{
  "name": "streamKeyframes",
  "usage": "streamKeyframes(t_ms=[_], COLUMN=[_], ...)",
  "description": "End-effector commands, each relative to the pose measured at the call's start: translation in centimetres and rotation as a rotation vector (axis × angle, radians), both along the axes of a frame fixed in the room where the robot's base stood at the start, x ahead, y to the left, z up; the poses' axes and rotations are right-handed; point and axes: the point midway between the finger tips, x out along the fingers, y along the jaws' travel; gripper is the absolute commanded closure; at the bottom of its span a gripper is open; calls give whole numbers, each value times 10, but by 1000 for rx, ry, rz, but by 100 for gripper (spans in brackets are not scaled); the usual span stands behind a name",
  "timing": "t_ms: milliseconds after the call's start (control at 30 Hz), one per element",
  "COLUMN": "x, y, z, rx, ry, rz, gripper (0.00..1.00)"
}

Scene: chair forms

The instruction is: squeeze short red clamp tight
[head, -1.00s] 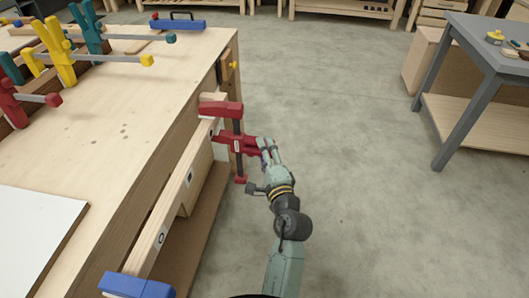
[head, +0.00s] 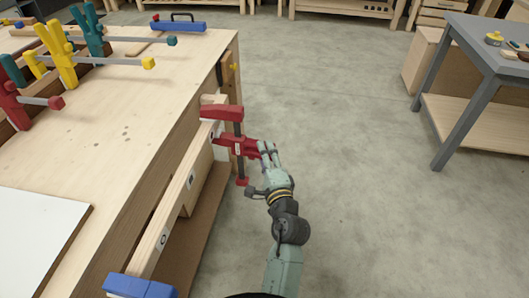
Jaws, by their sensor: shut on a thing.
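The short red clamp (head: 222,113) is on the far end of a long wooden piece (head: 172,208) along the bench's right side. Its upper red jaw lies over the top of the wood. Its dark bar hangs down to a red end piece, and its lower red part with the handle points right. My gripper (head: 266,152) is shut on the clamp's red handle, coming from the lower right. Its fingers partly hide the handle. I cannot tell how firmly the clamp presses on the wood.
A blue clamp (head: 140,287) sits at the near end of the wooden piece. On the workbench (head: 130,110) stand several yellow, teal and red clamps, with a blue tool (head: 178,26) at the back. A grey table (head: 480,45) stands at right. The floor between is clear.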

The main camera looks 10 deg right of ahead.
Motion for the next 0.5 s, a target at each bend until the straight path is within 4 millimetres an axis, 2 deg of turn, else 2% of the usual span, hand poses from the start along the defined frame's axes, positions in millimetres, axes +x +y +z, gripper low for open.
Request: streamKeyframes(t_ms=[200, 233, 433, 500], x=[0, 0, 0, 0], y=[-1, -1, -1, -1], z=[2, 2, 4, 6], rx=[1, 1, 1, 0], ry=[-4, -4, -4, -3], rz=[-2, -2, -3, -3], gripper=[100, 56, 42, 41])
